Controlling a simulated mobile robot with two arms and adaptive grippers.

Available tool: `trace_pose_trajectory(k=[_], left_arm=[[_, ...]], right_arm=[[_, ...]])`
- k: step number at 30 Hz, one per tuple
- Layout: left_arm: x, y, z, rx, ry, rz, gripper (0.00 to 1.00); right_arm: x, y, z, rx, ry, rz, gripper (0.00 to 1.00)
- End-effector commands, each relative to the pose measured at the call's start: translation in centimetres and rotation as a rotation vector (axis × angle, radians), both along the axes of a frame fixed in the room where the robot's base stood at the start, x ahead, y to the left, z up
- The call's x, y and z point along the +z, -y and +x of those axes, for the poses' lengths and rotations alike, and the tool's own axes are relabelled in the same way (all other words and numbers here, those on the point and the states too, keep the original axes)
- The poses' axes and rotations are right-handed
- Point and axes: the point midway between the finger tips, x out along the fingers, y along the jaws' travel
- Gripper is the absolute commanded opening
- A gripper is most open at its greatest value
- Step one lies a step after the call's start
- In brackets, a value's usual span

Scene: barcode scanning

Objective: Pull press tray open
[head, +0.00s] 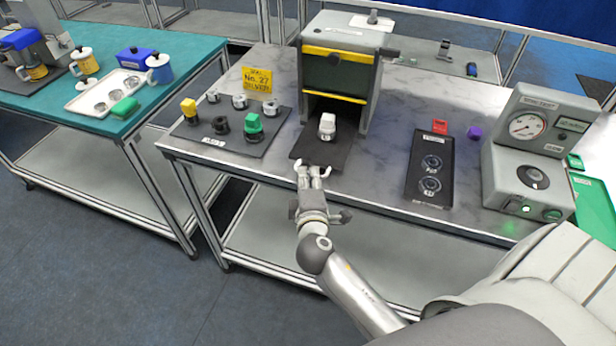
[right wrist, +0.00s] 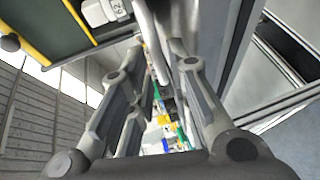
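The press (head: 340,72) is a grey box with yellow stripes and stands at the back middle of the right table. Its dark tray (head: 310,146) shows in front of the opening, reaching toward the table's front edge. A white-topped part (head: 327,125) stands upright on the tray. My right gripper (head: 314,170) is at the tray's front edge, fingers apart on either side of a gap. It also shows open in the right wrist view (right wrist: 155,75), with nothing clearly held. I cannot tell whether it touches the tray. My left gripper is out of view.
A dark mat (head: 203,145) with several small parts lies left of the press. A black two-socket plate (head: 428,190) and a grey gauge unit (head: 515,180) stand to the right. A teal table (head: 65,108) is at the left. The floor between the tables is clear.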

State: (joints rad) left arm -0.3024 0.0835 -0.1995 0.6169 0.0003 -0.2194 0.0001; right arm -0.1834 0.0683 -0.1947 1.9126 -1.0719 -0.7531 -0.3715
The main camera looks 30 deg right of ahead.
Motion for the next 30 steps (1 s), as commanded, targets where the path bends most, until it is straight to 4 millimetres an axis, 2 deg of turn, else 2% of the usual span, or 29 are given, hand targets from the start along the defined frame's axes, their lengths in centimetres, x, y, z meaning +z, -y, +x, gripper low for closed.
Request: trace_pose_trajectory(k=[9,15,21,30], left_arm=[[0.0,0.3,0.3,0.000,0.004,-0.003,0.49],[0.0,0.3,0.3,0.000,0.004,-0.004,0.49],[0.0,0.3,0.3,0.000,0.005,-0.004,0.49],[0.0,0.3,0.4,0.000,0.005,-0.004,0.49]], right_arm=[[1.0,-2.8,-5.6,0.001,-0.004,0.005,0.18],[1.7,-4.2,-8.4,0.000,-0.004,0.003,0.18],[2.1,-4.8,-9.6,0.000,-0.002,0.002,0.18],[2.1,-4.9,-9.8,0.000,-0.001,0.002,0.18]])
